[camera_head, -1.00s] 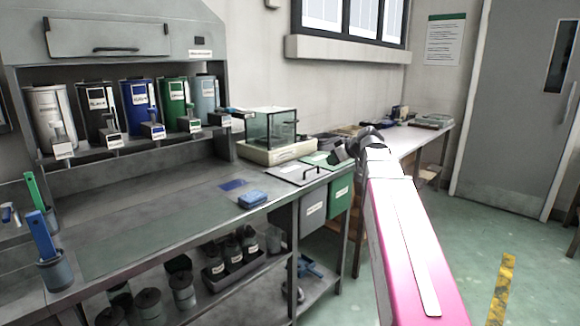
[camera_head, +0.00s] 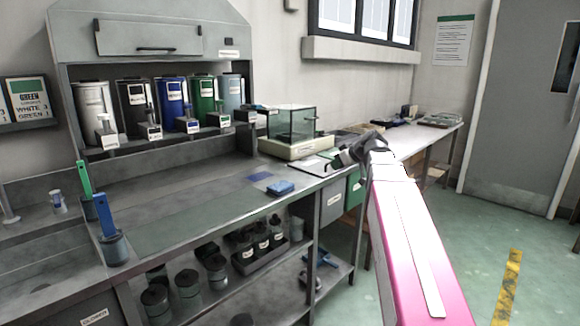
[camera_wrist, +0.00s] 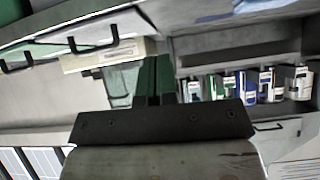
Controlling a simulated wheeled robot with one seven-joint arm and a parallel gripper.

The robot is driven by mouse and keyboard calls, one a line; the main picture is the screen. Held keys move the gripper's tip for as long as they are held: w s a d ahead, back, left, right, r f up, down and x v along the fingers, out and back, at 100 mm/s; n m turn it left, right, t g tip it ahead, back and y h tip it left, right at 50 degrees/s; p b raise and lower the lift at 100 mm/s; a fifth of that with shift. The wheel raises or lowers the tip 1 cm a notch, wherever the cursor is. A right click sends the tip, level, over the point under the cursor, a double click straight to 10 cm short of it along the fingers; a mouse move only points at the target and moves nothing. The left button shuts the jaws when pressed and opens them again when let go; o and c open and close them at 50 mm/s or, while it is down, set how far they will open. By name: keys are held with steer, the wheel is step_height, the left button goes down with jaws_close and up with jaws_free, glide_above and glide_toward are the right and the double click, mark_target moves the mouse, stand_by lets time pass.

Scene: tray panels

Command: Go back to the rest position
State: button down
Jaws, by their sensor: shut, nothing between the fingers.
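My gripper (camera_head: 362,150) is at the far end of my pink and white arm, right of centre in the head view. It looks small and dark there, in front of the right end of the grey workbench (camera_head: 165,220). In the wrist view my gripper (camera_wrist: 155,80) shows as dark fingers close together in the middle. They are shut with nothing held. The bench and its canisters appear beyond them, turned over in that view.
Several canisters (camera_head: 172,103) stand in the bench's shelf. A glass-sided balance (camera_head: 293,133) and a blue sponge (camera_head: 280,188) are on the bench. Green floor (camera_head: 480,240) is open at right.

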steer(key=s+f+m+g+h, duration=0.2)
steer(key=s+f, duration=0.4)
steer(key=f, duration=0.6)
steer(key=s+d+f+m+g+h, duration=0.1)
steer(key=s+f+m+g+h, duration=0.1)
steer(key=s+f, duration=0.5)
steer(key=s+f+m+g+h, duration=0.3)
steer(key=s+f, duration=0.4)
steer(key=f, duration=1.2)
steer(key=shift+d+m, duration=0.35)
steer(key=shift+m, duration=0.45)
steer(key=c, duration=1.8)
jaws_free()
steer(key=shift+f, duration=0.1)
